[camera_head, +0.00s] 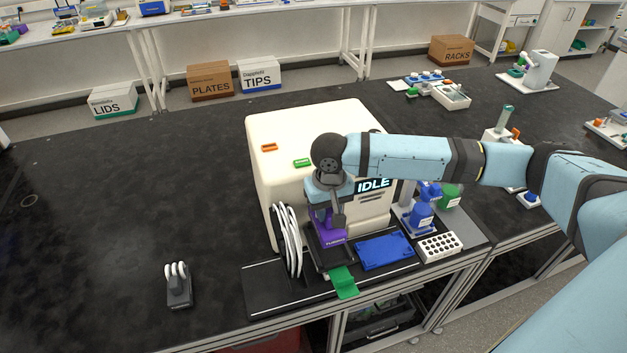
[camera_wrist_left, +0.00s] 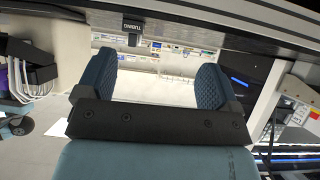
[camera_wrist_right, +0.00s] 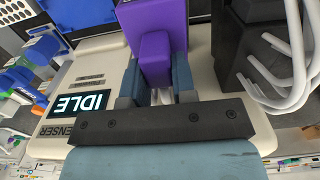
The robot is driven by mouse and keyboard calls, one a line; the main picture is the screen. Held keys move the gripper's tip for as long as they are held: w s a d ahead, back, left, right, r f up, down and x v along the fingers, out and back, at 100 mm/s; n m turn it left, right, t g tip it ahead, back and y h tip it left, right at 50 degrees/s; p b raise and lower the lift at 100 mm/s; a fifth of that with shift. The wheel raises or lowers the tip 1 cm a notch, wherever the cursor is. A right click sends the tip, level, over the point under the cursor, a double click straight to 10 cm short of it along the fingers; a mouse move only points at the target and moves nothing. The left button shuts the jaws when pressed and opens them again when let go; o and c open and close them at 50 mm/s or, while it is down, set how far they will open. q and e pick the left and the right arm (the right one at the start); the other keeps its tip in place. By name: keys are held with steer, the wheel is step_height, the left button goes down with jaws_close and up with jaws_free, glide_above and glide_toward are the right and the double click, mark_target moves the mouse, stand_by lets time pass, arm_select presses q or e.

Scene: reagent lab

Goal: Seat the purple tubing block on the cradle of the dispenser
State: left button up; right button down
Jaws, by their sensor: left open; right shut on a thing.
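The purple tubing block (camera_head: 330,232) is at the front of the white dispenser (camera_head: 283,190), on or just above its dark cradle (camera_head: 338,257); the contact underneath is hidden. My right gripper (camera_head: 327,208) comes down over the block from above and is shut on it. In the right wrist view the block (camera_wrist_right: 157,50) sits between the two fingers of my right gripper (camera_wrist_right: 157,82). My left gripper (camera_wrist_left: 155,75) shows only in the left wrist view, with its fingers wide apart and nothing between them.
White tubing loops (camera_head: 289,240) stand left of the cradle. A green tab (camera_head: 343,283) sticks out in front, and a blue tray (camera_head: 385,250) and a white well rack (camera_head: 439,246) lie to the right. A grey block with white tubes (camera_head: 178,287) stands on the open bench at left.

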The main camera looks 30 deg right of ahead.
steer(key=shift+w+d, duration=0.1)
steer(key=shift+d, duration=0.05)
steer(key=shift+s+f+b, duration=0.4)
steer(key=shift+f+b, duration=0.15)
steer(key=shift+b, duration=0.45)
steer(key=shift+f+b, duration=0.9)
steer(key=shift+b, duration=0.15)
steer(key=shift+w+f+b, duration=0.1)
steer(key=shift+f+b, duration=0.55)
steer(key=shift+b, duration=0.2)
steer(key=shift+f+b, duration=0.35)
steer(key=shift+b, duration=0.15)
arm_select(q)
step_height(320, 180, down, 7)
steer(key=s, duration=0.1)
steer(key=shift+d+r, duration=0.15)
steer(key=shift+d, duration=0.3)
steer(key=shift+s+r, duration=0.1)
steer(key=shift+r, duration=0.05)
arm_select(e)
steer(key=shift+r, duration=0.1)
steer(key=shift+p, duration=0.65)
arm_select(q)
steer(key=shift+r, duration=0.65)
